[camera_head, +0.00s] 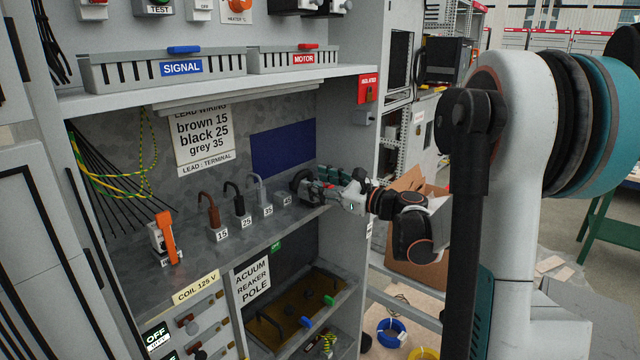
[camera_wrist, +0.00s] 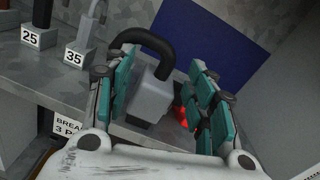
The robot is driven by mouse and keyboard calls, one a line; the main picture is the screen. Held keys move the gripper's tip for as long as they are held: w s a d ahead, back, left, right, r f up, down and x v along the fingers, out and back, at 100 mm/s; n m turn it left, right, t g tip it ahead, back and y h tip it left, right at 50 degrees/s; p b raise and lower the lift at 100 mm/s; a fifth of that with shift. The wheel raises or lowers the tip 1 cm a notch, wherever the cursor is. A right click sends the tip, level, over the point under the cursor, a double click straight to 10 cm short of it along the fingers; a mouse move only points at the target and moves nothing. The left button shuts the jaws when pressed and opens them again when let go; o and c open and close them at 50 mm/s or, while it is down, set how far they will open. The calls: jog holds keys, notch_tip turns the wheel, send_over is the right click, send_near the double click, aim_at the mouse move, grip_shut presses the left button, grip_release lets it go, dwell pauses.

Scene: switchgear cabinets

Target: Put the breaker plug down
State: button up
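My gripper (camera_wrist: 160,95) has teal-padded fingers and reaches over the right end of the cabinet shelf. In the wrist view its fingers stand apart on either side of a grey block with a thick black curved lead (camera_wrist: 150,97), which seems to be the breaker plug. A gap shows between the block and the right finger, and the block seems to rest on the shelf; its underside is hidden. A small red part shows by the right finger.
Hooked leads stand in blocks labelled 15 (camera_head: 222,235), 25 (camera_head: 245,222) and 35 (camera_head: 267,211). An orange-handled device (camera_head: 167,240) stands at the shelf's left. The cabinet's right wall (camera_head: 347,120) is close to my gripper. A blue panel (camera_head: 282,148) is behind.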

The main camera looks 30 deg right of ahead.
dwell(0.3)
jog(key=p+v, duration=0.1)
jog(key=v, duration=1.1)
jog(key=shift+r, duration=0.2)
